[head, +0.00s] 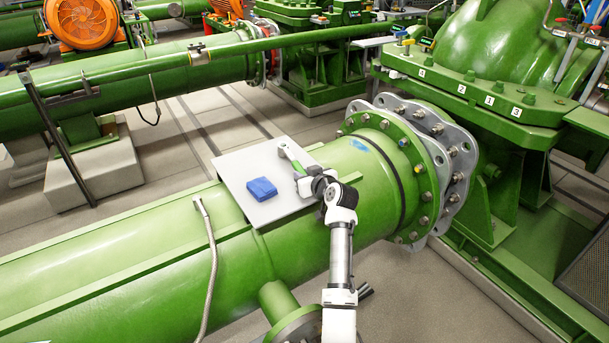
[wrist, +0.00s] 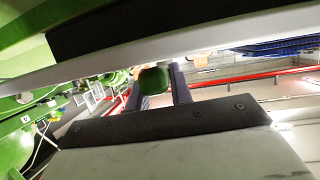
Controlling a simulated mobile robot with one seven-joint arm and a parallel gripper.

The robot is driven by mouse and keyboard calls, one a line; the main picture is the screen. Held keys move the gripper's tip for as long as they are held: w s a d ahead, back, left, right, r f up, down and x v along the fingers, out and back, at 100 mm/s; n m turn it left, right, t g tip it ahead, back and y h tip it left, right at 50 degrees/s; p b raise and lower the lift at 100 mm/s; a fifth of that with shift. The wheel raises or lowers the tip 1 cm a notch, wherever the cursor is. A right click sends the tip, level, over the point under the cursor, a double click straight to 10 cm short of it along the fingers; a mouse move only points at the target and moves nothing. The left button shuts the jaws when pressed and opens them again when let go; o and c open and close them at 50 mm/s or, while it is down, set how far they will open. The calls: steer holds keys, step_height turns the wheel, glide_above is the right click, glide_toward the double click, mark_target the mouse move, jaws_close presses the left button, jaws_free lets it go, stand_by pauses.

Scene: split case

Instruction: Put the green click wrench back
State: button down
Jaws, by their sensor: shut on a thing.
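The green click wrench (head: 292,160) shows in the head view at the right side of a pale board, with a light head at its far end. My gripper (head: 301,180) is at the near end of the wrench and is shut on it. In the wrist view the green end of the wrench (wrist: 154,80) sits between the two grey fingers. My gripper hides part of the wrench. I cannot tell whether the wrench touches the board. No place marked for the wrench can be made out.
The pale board (head: 235,165) lies on top of a large green pipe (head: 130,270). A folded blue cloth (head: 262,189) lies on it, left of my gripper. A bolted flange (head: 412,180) stands to the right. A grey hose (head: 207,260) hangs over the pipe at the left.

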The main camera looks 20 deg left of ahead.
steer(key=shift+f+b, duration=0.3)
steer(key=shift+f, duration=0.05)
steer(key=c, duration=0.7)
jaws_free()
steer(key=shift+b+v, duration=0.45)
steer(key=shift+v, duration=2.55)
